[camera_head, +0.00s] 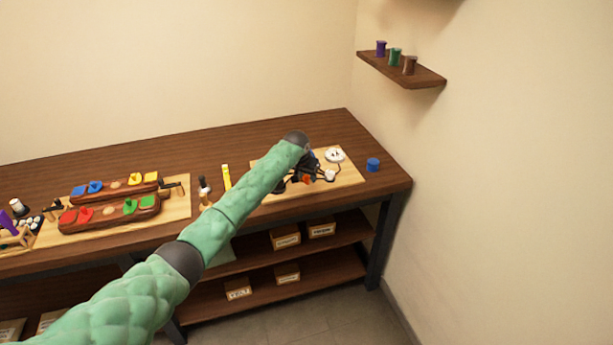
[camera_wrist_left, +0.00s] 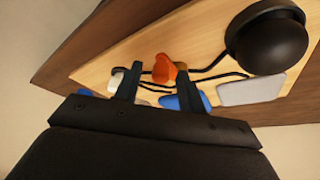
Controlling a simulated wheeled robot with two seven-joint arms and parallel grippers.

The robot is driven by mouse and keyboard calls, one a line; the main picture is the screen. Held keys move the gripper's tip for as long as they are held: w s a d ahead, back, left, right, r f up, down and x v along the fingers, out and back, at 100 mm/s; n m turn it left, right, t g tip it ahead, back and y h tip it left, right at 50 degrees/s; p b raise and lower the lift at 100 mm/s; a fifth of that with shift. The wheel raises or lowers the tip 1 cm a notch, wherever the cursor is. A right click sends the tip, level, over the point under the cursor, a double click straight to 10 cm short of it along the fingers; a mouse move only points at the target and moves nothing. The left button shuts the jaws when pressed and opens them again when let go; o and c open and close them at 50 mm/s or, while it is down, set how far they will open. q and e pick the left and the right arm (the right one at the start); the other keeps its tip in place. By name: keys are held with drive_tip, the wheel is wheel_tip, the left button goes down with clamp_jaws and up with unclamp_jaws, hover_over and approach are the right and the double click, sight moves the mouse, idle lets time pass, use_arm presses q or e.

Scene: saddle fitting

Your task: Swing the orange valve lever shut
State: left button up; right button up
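The orange valve lever (camera_head: 307,180) shows small in the head view, on the light wooden board (camera_head: 347,178) at the right of the bench. In the left wrist view the orange lever (camera_wrist_left: 165,69) stands just beyond the gap between my fingertips. My left gripper (camera_head: 311,163) is over the board, partly hidden by its own arm in the head view. In the left wrist view its two dark fingers (camera_wrist_left: 158,77) are apart with nothing clearly held between them. I cannot tell whether a finger touches the lever. My right gripper is not in view.
A black dome (camera_wrist_left: 267,38), a grey pad (camera_wrist_left: 251,90) and dark tubing surround the lever. A white round part (camera_head: 335,155) and a blue cup (camera_head: 373,164) are to the right. Trays (camera_head: 109,212) of coloured pieces lie left. A spool shelf (camera_head: 424,77) hangs above.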

use_arm(q)
drive_tip(key=shift+a+r, duration=0.1)
drive_tip(key=shift+r, duration=0.1)
drive_tip(key=b+v, duration=0.2)
drive_tip(key=v, duration=0.5)
drive_tip(key=shift+b, duration=0.4)
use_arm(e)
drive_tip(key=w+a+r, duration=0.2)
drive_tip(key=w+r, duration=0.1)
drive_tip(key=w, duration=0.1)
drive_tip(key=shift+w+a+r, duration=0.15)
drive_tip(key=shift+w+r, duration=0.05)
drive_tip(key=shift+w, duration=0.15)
use_arm(q)
drive_tip(key=shift+s, duration=0.1)
